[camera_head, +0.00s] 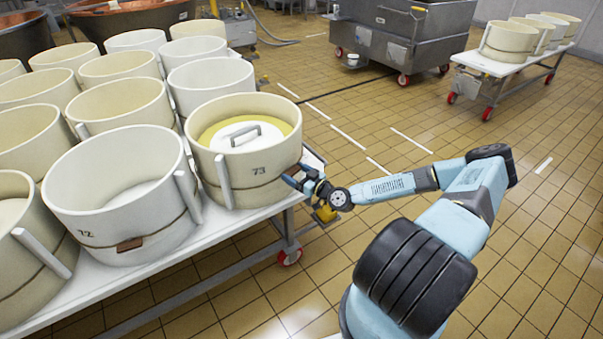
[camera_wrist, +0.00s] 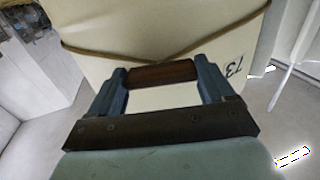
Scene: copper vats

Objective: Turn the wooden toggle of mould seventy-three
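Mould seventy-three (camera_head: 240,170) is a cream tub with a yellowish content, a white lid with a handle on top, and a cord around its wall. It stands at the white table's right end. Its wooden toggle (camera_wrist: 162,73), a dark brown bar, lies roughly level at the cord in the wrist view, left of the number 73. My gripper (camera_head: 292,181) is at the mould's right side. In the wrist view its open fingers (camera_wrist: 161,72) stand wide apart, one near each end of the toggle. I cannot tell whether they touch it. The toggle is not visible in the head view.
Mould 72 (camera_head: 125,195), with its own brown toggle (camera_head: 130,244), stands left of mould seventy-three. Several more tubs fill the white table (camera_head: 215,232). A grey wheeled vat (camera_head: 405,35) and another tub cart (camera_head: 505,67) stand behind. The tiled floor at right is clear.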

